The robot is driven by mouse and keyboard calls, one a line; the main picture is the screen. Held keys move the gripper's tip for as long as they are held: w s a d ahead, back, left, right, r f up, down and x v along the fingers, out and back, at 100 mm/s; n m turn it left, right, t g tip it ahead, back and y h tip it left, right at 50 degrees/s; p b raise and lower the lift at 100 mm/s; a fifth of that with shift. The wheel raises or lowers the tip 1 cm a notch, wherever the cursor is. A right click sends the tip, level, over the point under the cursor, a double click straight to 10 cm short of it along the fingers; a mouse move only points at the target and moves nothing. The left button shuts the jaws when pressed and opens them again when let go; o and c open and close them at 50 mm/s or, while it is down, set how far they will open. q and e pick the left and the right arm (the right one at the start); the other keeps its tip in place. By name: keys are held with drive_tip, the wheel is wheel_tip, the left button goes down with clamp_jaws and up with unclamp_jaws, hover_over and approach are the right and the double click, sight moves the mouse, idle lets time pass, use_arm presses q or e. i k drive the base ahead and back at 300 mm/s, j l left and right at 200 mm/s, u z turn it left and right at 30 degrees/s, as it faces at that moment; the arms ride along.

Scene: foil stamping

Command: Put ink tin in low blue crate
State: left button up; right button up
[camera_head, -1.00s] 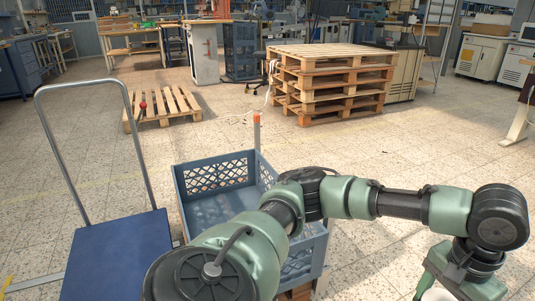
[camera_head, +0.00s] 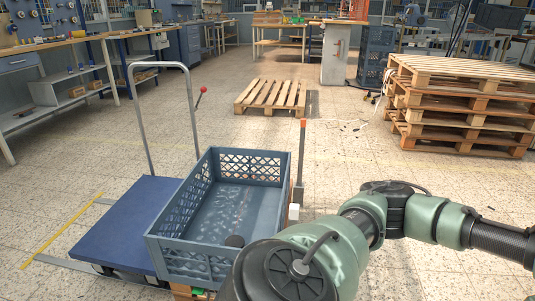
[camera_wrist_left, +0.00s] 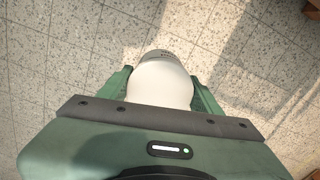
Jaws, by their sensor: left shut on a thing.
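The low blue crate (camera_head: 195,250) stands open in the lower middle of the head view, beside a blue platform cart. My right gripper is not in view.
The blue platform cart (camera_head: 125,225) with its tall handle is left of the crate. An orange-topped post (camera_head: 301,160) stands at the crate's right. A flat pallet (camera_head: 272,94) and a pallet stack (camera_head: 460,105) stand farther back.

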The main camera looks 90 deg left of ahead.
sight(242, 206)
drive_tip(key=i+j+u, duration=0.25)
drive_tip(key=i+u, duration=0.75)
drive_tip(key=i+l+u, duration=0.1)
drive_tip(key=i+u, duration=0.4)
drive_tip(key=i+l+u, duration=0.5)
drive_tip(key=i+j+u, duration=0.2)
drive_tip(key=u, duration=0.25)
drive_tip(key=i+j+u, duration=0.1)
drive_tip(key=i+u, duration=0.55)
drive_tip(key=u, duration=0.25)
drive_tip(key=i+l+u, duration=0.1)
drive_tip(key=i+u, duration=0.2)
drive_tip(key=u, duration=0.2)
drive_tip(key=i+l+u, duration=0.2)
drive_tip(key=u, duration=0.25)
drive_tip(key=i+u, duration=0.25)
drive_tip(key=i+l+u, duration=0.1)
drive_tip(key=i+u, duration=0.15)
drive_tip(key=i, duration=0.1)
